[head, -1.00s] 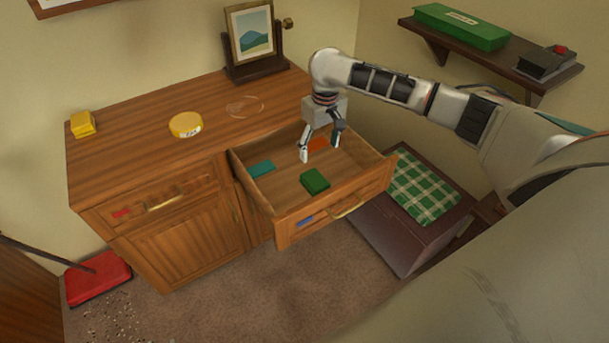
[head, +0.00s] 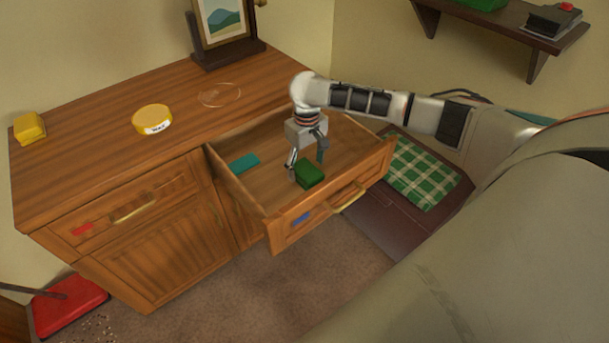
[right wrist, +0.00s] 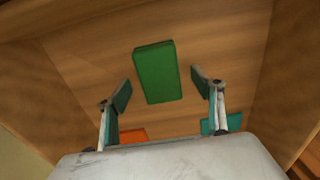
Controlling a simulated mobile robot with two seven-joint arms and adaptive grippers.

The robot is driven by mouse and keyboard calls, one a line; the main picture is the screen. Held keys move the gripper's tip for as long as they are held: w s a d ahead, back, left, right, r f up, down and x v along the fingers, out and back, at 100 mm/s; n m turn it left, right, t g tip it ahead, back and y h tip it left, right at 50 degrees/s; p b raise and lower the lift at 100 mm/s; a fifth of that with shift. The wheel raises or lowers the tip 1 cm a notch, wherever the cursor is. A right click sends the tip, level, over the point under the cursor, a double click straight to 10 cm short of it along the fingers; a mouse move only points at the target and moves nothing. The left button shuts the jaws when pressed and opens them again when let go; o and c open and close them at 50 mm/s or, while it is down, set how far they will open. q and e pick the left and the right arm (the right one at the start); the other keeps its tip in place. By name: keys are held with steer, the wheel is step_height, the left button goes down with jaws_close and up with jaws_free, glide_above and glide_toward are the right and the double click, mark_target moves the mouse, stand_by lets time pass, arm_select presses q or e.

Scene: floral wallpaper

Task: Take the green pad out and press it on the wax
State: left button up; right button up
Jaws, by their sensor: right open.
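The green pad (head: 309,174) is a dark green block lying in the open drawer (head: 262,197), near its front. My right gripper (head: 306,163) is open and points down over the drawer, just behind and above the pad. In the right wrist view the pad (right wrist: 157,72) lies ahead of and between the open fingers (right wrist: 160,93), apart from both. The wax (head: 152,118) is a round yellow tin with a white label on the dresser top, left of the drawer. My left gripper is not in view.
A teal block (head: 243,163) lies in the drawer's left side; an orange block (right wrist: 132,136) shows in the right wrist view. A clear round disc (head: 219,94), a yellow block (head: 29,127) and a framed picture (head: 222,30) stand on the dresser. Drawer walls surround my right gripper.

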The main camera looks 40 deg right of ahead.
mark_target(307, 170)
step_height(307, 170, down, 3)
steer(key=shift+f+b, duration=0.1)
steer(key=shift+b, duration=0.25)
steer(key=shift+r, duration=0.25)
steer(key=c, duration=1.3)
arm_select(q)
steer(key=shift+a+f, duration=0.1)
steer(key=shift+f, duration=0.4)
arm_select(e)
steer(key=shift+o, duration=0.2)
